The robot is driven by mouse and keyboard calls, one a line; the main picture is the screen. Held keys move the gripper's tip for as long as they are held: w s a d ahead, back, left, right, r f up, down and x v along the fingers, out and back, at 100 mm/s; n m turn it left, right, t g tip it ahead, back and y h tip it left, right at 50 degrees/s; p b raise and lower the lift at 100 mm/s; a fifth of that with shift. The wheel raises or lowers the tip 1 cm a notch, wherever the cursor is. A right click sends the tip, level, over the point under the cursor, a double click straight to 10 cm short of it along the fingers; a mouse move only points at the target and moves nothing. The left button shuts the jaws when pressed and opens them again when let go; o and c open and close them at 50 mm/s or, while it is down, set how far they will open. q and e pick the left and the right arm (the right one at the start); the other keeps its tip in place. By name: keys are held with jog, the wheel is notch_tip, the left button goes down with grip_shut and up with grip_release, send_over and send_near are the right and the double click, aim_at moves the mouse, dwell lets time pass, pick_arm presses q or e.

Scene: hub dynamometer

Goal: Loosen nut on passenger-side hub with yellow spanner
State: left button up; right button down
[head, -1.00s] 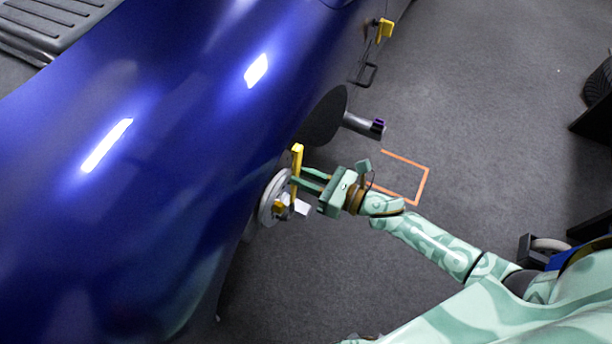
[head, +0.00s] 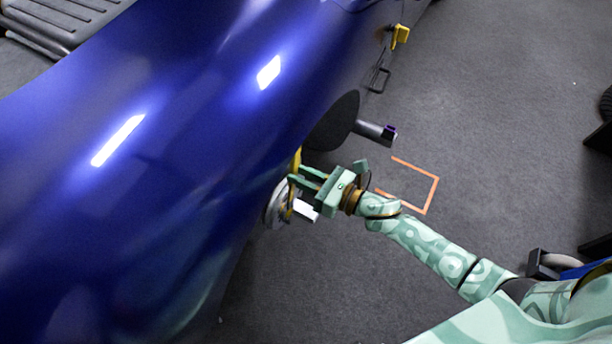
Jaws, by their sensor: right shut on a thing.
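The yellow spanner (head: 296,158) stands roughly upright against the face of the hub (head: 275,206) on the side of the blue car. My right gripper (head: 293,178) is shut on the spanner, with its fingers around the upper part of the shaft. The spanner's lower end is at the middle of the hub, beside a pale block-like part (head: 306,211). The nut itself is too small and covered to make out, so I cannot tell how the spanner sits on it. My left gripper is not in view.
The blue car body (head: 170,150) fills the left side. A yellow part (head: 400,36) is farther along the car. An orange outline (head: 431,190) marks open grey floor. Dark objects stand at the right edge.

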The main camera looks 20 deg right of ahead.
jog(key=shift+w+d+m, duration=0.3)
jog(key=shift+d, duration=0.05)
dwell(0.5)
jog(key=shift+f+b, duration=0.1)
jog(key=shift+b, duration=0.2)
jog(key=shift+s+d, duration=0.2)
jog(key=shift+s, duration=0.05)
dwell(0.5)
jog(key=shift+s+d, duration=0.15)
jog(key=shift+s, duration=0.1)
jog(key=shift+d, duration=0.1)
dwell(0.4)
jog(key=shift+v, duration=2.45)
